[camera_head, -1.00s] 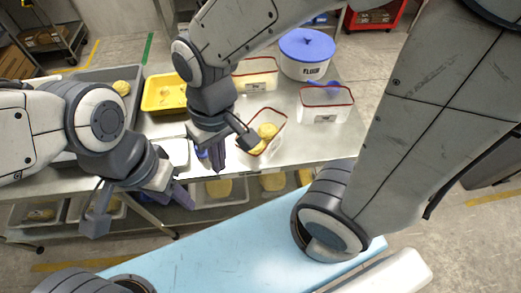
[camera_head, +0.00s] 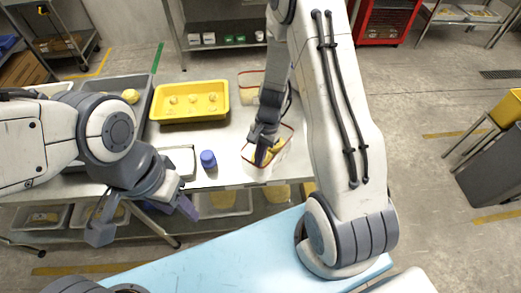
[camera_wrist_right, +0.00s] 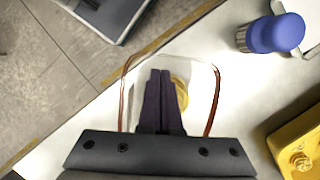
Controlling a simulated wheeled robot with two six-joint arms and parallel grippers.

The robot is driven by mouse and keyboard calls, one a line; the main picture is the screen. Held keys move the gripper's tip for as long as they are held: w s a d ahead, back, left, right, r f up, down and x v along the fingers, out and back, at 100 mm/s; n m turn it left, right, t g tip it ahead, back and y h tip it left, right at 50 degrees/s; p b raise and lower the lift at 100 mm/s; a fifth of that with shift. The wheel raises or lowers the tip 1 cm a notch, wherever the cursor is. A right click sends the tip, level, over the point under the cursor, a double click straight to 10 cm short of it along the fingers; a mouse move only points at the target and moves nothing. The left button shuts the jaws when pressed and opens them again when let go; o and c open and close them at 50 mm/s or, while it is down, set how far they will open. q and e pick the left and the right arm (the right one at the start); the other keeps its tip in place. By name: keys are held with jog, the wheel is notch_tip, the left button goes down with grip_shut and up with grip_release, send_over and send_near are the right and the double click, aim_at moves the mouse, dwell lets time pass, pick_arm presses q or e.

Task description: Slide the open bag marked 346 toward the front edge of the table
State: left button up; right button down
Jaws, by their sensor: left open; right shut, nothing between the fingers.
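A clear open bag with a red-brown rim (camera_head: 257,172) stands near the front edge of the table (camera_head: 222,145), with yellow lumps inside. It also shows in the wrist view (camera_wrist_right: 207,107), close to the table edge. No number is legible on it. My right gripper (camera_head: 262,156) is shut and empty, its fingers over or inside the bag's opening; the wrist view shows these shut fingers (camera_wrist_right: 160,75) in front of the yellow contents. I cannot tell whether they touch the bag wall. My left gripper (camera_head: 142,221) is open and empty, in front of the table at the left.
Another red-rimmed container (camera_head: 250,79) stands farther back. My right arm hides the table's right part.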

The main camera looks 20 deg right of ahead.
aim_at(254, 174)
jog(key=shift+x, duration=2.15)
jog(key=shift+s+a+f+b, duration=0.15)
jog(key=shift+s+a+b, duration=0.35)
jog(key=shift+a+b, duration=0.4)
jog(key=shift+s+a, duration=0.1)
jog(key=shift+a, duration=0.05)
jog(key=shift+r, duration=0.3)
jog(key=p+v, duration=1)
jog(key=shift+f, duration=0.15)
